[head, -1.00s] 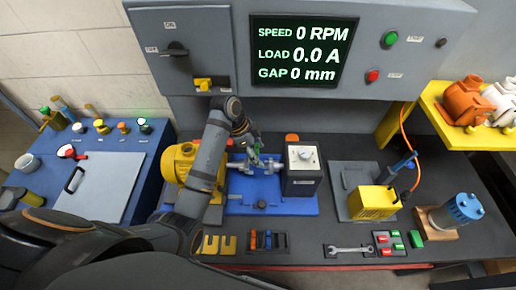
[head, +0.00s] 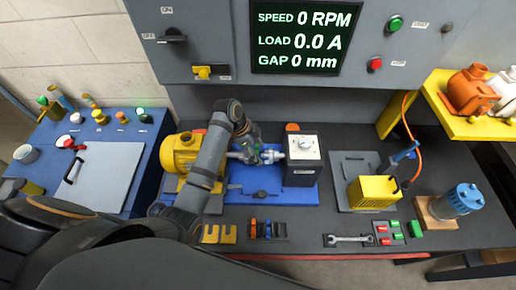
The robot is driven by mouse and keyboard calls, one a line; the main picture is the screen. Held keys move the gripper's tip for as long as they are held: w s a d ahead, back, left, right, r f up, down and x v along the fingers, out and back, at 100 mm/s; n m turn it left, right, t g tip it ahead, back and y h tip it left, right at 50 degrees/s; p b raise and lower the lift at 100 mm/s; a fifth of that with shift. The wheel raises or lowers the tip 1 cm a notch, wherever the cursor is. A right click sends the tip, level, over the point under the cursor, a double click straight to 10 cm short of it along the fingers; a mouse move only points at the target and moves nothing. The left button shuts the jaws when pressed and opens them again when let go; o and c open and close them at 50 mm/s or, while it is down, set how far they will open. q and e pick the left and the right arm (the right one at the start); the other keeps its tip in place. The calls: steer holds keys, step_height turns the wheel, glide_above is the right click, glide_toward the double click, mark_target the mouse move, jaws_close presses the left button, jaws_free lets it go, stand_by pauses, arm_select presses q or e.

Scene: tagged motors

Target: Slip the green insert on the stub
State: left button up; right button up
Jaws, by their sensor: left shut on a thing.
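My left gripper (head: 255,151) reaches down from the left over the blue base plate (head: 262,188), between the yellow motor (head: 182,152) and the dark grey block with a white dialled top (head: 303,158). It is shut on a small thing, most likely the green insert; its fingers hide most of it. A silvery shaft end, likely the stub, shows beside the fingers on the motor side, and another (head: 275,156) points from the block toward the motor. Whether the insert touches either one I cannot tell. My right gripper is not in view.
A yellow box (head: 372,193) with an orange cable stands right of the block. A wrench (head: 348,239), red and green pieces and a blue-topped cylinder (head: 463,198) lie around the bench's right side. A blue side table (head: 128,146) stands left. The control panel rises behind.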

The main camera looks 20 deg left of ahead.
mark_target(267, 155)
arm_select(q)
steer(key=shift+f+b, duration=1.2)
steer(key=shift+f, duration=0.1)
steer(key=shift+w+d+r+p, duration=0.1)
steer(key=shift+w+d+p, duration=0.1)
steer(key=shift+d, duration=0.3)
steer(key=shift+w+d+r+p, duration=0.15)
steer(key=shift+d+p, duration=0.1)
steer(key=shift+d, duration=0.3)
steer(key=shift+w+d+f+p, duration=0.1)
steer(key=shift+w+d+p, duration=0.1)
steer(key=shift+d, duration=0.3)
steer(key=o, duration=1.3)
steer(key=shift+r, duration=0.15)
steer(key=v, duration=1.1)
steer(key=shift+s+a+r, duration=0.1)
steer(key=shift+a+r, duration=0.05)
steer(key=shift+r, duration=0.25)
